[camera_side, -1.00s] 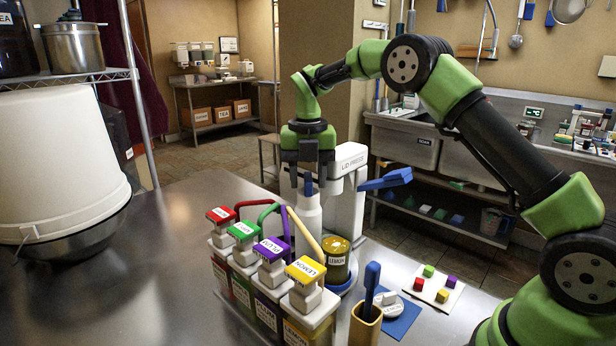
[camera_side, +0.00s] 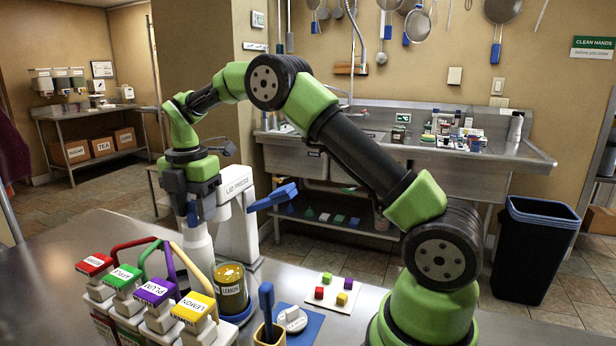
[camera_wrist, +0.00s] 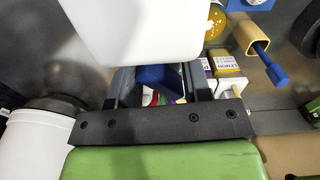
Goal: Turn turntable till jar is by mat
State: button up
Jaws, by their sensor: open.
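In the wrist view the jar's dotted yellow top (camera_wrist: 214,22) shows at the upper edge. A blue mat (camera_side: 309,322) lies to the right of the turntable with a gap between them, a grey-white knobbed piece on it. My gripper (camera_side: 193,214) is open, pointing down over a white bottle (camera_side: 198,245) behind and left of the jar. A blue part (camera_wrist: 158,77) shows between my fingers in the wrist view; I cannot tell whether they touch it.
Several labelled dispensers (camera_side: 157,305) with coloured tops and curved spouts stand left of the jar. A white lid press (camera_side: 238,225) with a blue lever (camera_side: 274,196) stands behind. A tan holder (camera_side: 268,333) with a blue-handled tool stands in front. Coloured cubes sit on a white sheet (camera_side: 346,304).

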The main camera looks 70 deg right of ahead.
jog(key=m, duration=0.4)
jog(key=shift+s+m, duration=0.2)
jog(key=shift+m, duration=0.1)
jog(key=m, duration=0.5)
jog(key=shift+s+a+m, duration=0.15)
jog(key=shift+s+m, duration=0.05)
jog(key=shift+m, duration=0.1)
jog(key=s+a+r+m+t, duration=0.1)
jog(key=s+r, duration=0.1)
jog(key=r, duration=0.6)
jog(key=s+a+r+m+t, duration=0.1)
jog(key=s+r, duration=0.2)
jog(key=r, duration=0.4)
jog(key=s+a+f+m+t+y, duration=0.1)
jog(key=s+m, duration=0.4)
jog(key=s, duration=0.5)
jog(key=s+a+f+m+t+y, duration=0.1)
jog(key=s+a+m+t, duration=0.3)
jog(key=s, duration=0.6)
jog(key=shift+a+f+m, duration=0.45)
jog(key=shift+a+m, duration=0.2)
jog(key=shift+m, duration=0.25)
